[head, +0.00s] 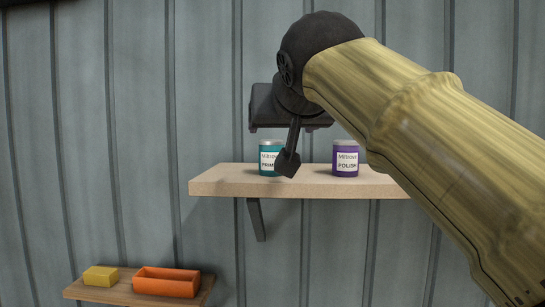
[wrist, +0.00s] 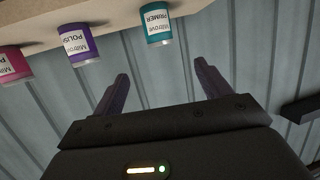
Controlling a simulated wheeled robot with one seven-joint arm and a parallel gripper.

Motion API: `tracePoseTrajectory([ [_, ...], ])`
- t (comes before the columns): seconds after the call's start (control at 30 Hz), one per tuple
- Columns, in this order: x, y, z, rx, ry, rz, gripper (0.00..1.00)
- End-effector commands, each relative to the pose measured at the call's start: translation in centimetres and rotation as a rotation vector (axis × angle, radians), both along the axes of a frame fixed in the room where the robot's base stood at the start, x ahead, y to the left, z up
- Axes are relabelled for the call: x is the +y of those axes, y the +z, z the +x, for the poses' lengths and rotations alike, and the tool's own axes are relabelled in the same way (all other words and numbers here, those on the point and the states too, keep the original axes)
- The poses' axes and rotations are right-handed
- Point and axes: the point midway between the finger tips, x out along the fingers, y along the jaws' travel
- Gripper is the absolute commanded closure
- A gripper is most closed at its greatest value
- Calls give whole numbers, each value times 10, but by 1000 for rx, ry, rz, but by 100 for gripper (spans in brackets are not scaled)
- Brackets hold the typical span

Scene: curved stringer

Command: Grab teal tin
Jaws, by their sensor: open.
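The teal tin (head: 270,158) with a white label stands upright on the upper wooden shelf, near its left end. My gripper's dark finger (head: 288,160) overlaps the tin's right side in the head view. In the wrist view the teal tin (wrist: 156,24) is near the top, its label reading "PRIMER". My gripper (wrist: 162,80) is open there, its two fingers apart and nothing between them. The tin lies beyond the fingertips, between their lines of reach and nearer the left finger. I see no contact in the wrist view.
A purple tin (head: 345,158) marked "POLISH" stands right of the teal one on the upper shelf (head: 220,182). A pink tin (wrist: 13,63) shows in the wrist view. A lower shelf (head: 95,292) holds a yellow block (head: 101,276) and an orange tray (head: 166,292).

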Motion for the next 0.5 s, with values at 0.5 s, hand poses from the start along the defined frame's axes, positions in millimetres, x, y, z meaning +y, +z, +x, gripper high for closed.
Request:
tracePoseTrajectory([
  [0.5, 14, -22, 80, 4, 1, -4, 24],
])
